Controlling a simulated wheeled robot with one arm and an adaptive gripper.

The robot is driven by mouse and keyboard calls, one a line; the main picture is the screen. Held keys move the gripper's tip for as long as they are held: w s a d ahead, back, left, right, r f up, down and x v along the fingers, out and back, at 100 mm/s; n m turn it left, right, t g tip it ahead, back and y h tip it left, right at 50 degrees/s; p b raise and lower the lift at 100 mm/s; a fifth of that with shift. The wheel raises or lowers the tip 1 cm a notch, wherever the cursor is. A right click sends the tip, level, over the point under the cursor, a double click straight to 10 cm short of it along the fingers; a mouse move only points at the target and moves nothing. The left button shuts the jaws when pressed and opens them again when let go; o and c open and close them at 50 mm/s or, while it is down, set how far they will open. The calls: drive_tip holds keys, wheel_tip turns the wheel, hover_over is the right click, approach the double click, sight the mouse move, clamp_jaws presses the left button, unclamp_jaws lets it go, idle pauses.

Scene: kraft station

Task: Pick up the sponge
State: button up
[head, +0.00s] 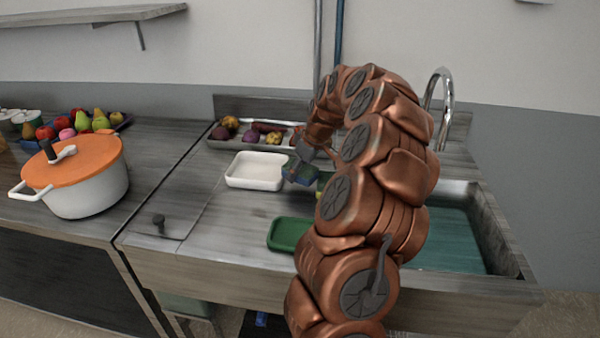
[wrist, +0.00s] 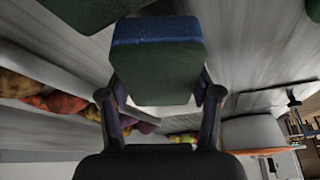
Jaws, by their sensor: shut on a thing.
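The sponge (wrist: 157,62) is a block with a wide dark green side and a blue layer along one edge. In the wrist view it sits between the two fingers of my gripper (wrist: 160,92), which is shut on it. In the head view the sponge (head: 298,173) shows as a small blue and green block at the end of my curled arm, just right of the white dish. My gripper (head: 305,152) is partly hidden there by my arm. It appears held above the counter, though its exact height is hard to tell.
A white dish (head: 232,180) and a green tray (head: 283,247) are close by on the counter. A metal tray of produce (head: 222,144) lies behind. The sink (head: 505,262) with its tap (head: 447,95) is at right, and an orange-lidded pot (head: 95,190) at left.

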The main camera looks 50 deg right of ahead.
drive_tip(key=shift+r+p, duration=0.15)
drive_tip(key=shift+p, duration=0.15)
drive_tip(key=shift+r, duration=0.15)
drive_tip(key=shift+r+b, duration=0.5)
drive_tip(key=shift+r, duration=1.25)
drive_tip(key=s+a+r+b, duration=0.1)
drive_tip(key=s+a+b, duration=0.2)
drive_tip(key=s+a, duration=0.6)
drive_tip(key=a, duration=0.4)
drive_tip(key=shift+r+b, duration=0.2)
drive_tip(key=shift+b, duration=0.15)
drive_tip(key=shift+s, duration=0.1)
